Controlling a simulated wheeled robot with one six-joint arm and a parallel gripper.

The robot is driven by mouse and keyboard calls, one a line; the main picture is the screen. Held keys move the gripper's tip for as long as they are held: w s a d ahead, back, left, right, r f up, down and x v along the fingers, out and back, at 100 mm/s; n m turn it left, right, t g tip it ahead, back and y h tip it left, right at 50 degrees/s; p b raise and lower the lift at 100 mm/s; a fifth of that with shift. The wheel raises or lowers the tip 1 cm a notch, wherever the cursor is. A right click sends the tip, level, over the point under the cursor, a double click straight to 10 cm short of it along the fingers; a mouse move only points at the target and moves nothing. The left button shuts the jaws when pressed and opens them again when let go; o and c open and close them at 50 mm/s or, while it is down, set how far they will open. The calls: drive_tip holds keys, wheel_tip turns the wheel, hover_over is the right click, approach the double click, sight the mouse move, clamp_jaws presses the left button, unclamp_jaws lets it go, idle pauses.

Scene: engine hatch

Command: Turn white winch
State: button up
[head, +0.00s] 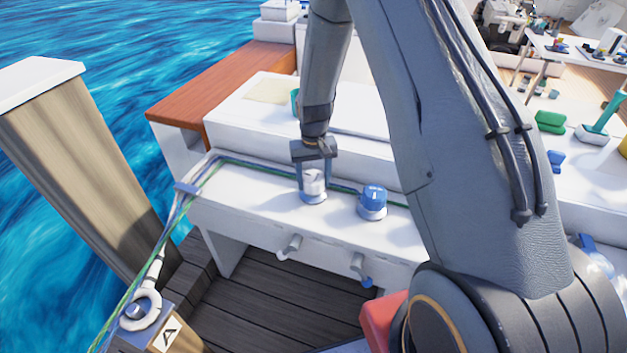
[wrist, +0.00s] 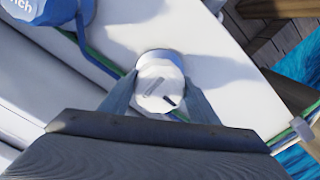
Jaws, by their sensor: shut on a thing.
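The white winch (head: 314,184) stands upright on the white ledge of the boat, in the middle of the head view. My gripper (head: 313,175) comes down on it from above, with one finger on each side, and is shut on it. In the wrist view the round white top of the winch (wrist: 160,84) sits between the two fingertips (wrist: 158,98). A slot-like grey mark and a small dark mark show on its top. The winch's lower part is partly hidden by the fingers.
A blue winch (head: 373,199) stands close to the right on the same white ledge (head: 245,200). Blue and green ropes (head: 205,178) run along the ledge behind the winches. A wooden post (head: 85,150) rises at the left. Handles (head: 289,246) stick out below the ledge.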

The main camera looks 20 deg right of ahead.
sight(313, 176)
drive_tip(key=o, duration=1.1)
drive_tip(key=shift+c, duration=0.2)
drive_tip(key=shift+r, duration=0.1)
drive_tip(key=shift+r+b, duration=0.75)
drive_tip(key=shift+r, duration=3.1)
